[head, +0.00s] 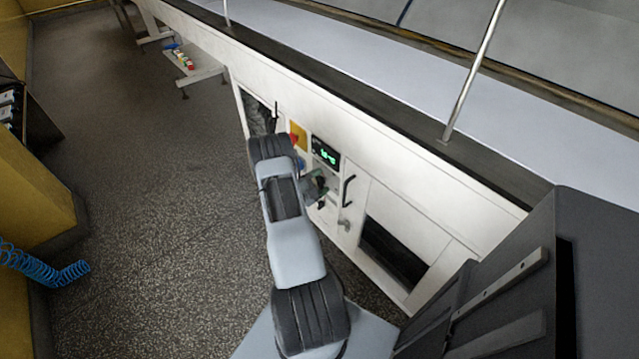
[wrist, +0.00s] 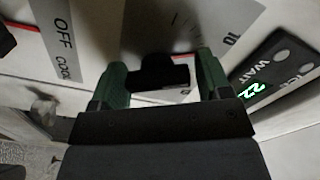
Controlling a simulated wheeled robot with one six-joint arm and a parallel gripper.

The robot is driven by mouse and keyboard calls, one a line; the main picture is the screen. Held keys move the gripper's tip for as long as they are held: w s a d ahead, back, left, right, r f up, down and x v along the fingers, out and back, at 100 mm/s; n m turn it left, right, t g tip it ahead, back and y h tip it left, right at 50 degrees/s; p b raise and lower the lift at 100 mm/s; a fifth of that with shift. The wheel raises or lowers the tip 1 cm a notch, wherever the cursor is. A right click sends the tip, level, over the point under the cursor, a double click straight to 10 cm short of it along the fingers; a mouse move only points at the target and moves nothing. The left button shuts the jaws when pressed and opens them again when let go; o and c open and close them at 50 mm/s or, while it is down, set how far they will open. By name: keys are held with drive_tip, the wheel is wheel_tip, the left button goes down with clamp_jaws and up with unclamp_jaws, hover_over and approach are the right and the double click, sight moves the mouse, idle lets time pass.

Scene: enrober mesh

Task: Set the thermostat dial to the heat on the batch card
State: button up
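The thermostat dial appears as a dark knob (wrist: 165,72) in the wrist view, between and just beyond my fingers, with tick marks and a "10" (wrist: 231,40) on the pale panel around it. Its pointer setting is hidden. My gripper (wrist: 158,82) has two green fingers, spread apart on either side of the dark knob; I see no clear contact. In the head view my gripper (head: 316,190) is close to the front panel and covers the dial. The display (wrist: 268,78) shows "WAIT" and green digits starting "22", partly cut off. I cannot identify the batch card.
An "OFF / COOL" label (wrist: 62,40) is on the left in the wrist view. A red button (head: 295,139) on a yellow plate, a black handle (head: 348,190) and a dark opening (head: 392,251) line the machine's white front. Open floor (head: 150,200) lies to the left.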

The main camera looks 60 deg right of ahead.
drive_tip(key=shift+o, duration=1.1)
drive_tip(key=shift+a, duration=0.15)
drive_tip(key=v, duration=1.3)
drive_tip(key=shift+w+a+p, duration=0.2)
drive_tip(key=shift+a+p, duration=0.05)
drive_tip(key=shift+p, duration=0.15)
